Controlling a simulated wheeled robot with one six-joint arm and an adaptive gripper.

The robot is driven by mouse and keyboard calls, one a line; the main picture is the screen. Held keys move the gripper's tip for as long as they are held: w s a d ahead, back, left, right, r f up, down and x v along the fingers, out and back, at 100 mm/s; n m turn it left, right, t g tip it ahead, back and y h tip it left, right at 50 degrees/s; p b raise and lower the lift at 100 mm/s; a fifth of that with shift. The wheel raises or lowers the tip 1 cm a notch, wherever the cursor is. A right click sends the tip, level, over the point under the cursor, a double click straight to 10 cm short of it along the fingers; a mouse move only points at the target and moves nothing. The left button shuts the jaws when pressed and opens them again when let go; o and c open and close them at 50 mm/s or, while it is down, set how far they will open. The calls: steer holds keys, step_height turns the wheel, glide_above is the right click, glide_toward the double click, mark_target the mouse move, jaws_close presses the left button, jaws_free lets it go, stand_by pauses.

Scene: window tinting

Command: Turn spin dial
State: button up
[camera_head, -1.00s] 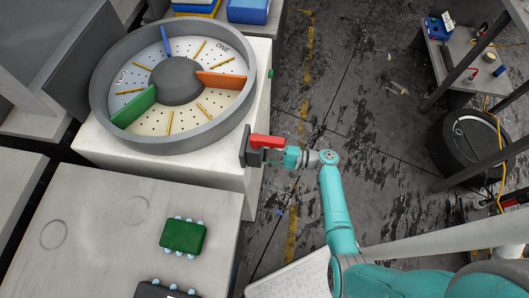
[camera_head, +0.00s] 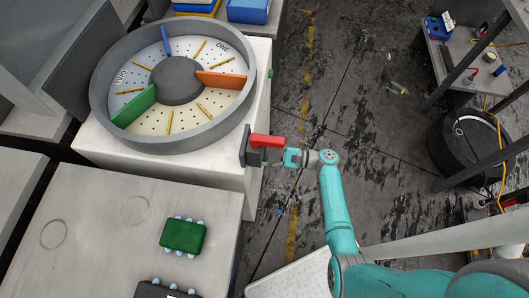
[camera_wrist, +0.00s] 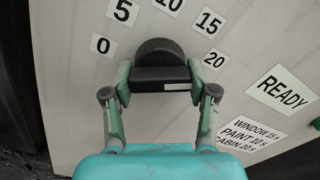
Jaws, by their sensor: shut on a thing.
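The dial (camera_wrist: 160,60) is a dark knob with a raised bar and a small pale strip on the bar's lower right edge. It sits on a pale panel with labels 0, 5, 10, 15 and 20 around it. My gripper (camera_wrist: 160,76) is shut on the dial, one teal finger on each side of the bar. In the head view my gripper (camera_head: 288,157) is at the right side of the white machine (camera_head: 215,170), beside a red lever (camera_head: 267,141). The dial's exact position in the head view is hard to make out.
A round grey drum (camera_head: 252,112) with blue, green and orange dividers tops the machine. A READY label (camera_wrist: 282,91) and a label with times (camera_wrist: 255,136) are on the panel. A green block (camera_head: 184,236) lies on the front table.

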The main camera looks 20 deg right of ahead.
stand_by(0.3)
steer(key=o, duration=1.2)
steer(key=shift+c, duration=0.2)
steer(key=v, duration=1.2)
